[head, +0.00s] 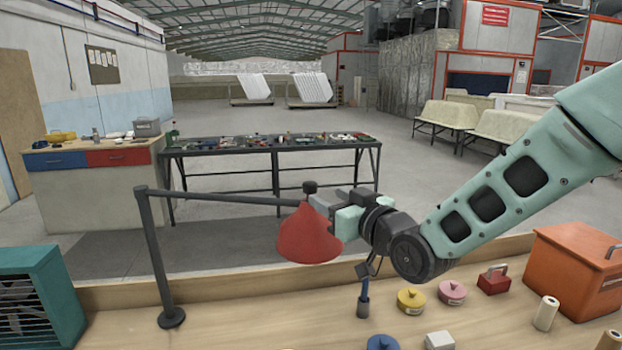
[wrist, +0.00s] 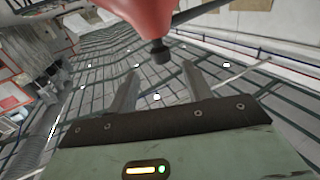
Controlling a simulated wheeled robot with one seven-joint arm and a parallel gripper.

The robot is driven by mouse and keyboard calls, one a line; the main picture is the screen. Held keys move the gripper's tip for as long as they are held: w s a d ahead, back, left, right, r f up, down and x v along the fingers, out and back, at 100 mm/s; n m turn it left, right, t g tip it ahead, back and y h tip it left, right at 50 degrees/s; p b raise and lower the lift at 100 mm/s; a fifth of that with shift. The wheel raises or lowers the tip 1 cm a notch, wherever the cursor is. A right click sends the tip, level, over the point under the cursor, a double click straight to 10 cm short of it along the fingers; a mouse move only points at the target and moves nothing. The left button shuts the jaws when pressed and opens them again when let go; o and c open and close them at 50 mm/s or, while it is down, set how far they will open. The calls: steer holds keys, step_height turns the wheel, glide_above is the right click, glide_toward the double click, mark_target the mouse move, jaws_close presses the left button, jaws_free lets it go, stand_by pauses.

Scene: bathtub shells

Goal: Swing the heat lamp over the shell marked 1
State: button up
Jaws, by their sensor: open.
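The heat lamp's red cone shade (head: 309,238) hangs from a dark arm (head: 220,198) on an upright post (head: 157,255) at the left of the bench. A black knob (head: 310,187) tops the shade. My gripper (head: 326,202) is at the shade's upper right, close to the knob. In the wrist view, the open fingers of my gripper (wrist: 161,74) point towards the black knob (wrist: 160,52), with the red shade (wrist: 140,15) beyond. I cannot tell whether they touch the lamp. Pale tub shells (head: 448,116) stand far back right; I see no number 1 on any shell.
The wooden bench (head: 240,315) carries a yellow lidded pot (head: 411,301), a pink one (head: 452,292), a blue one (head: 382,343) and a dark cup with a tool (head: 363,307). An orange box (head: 575,268) is at right, a teal heater (head: 40,300) at left. The bench between post and cup is clear.

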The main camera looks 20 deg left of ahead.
mark_target(314, 190)
steer(key=p+x, duration=0.2)
steer(key=x, duration=0.6)
steer(key=shift+p, duration=0.35)
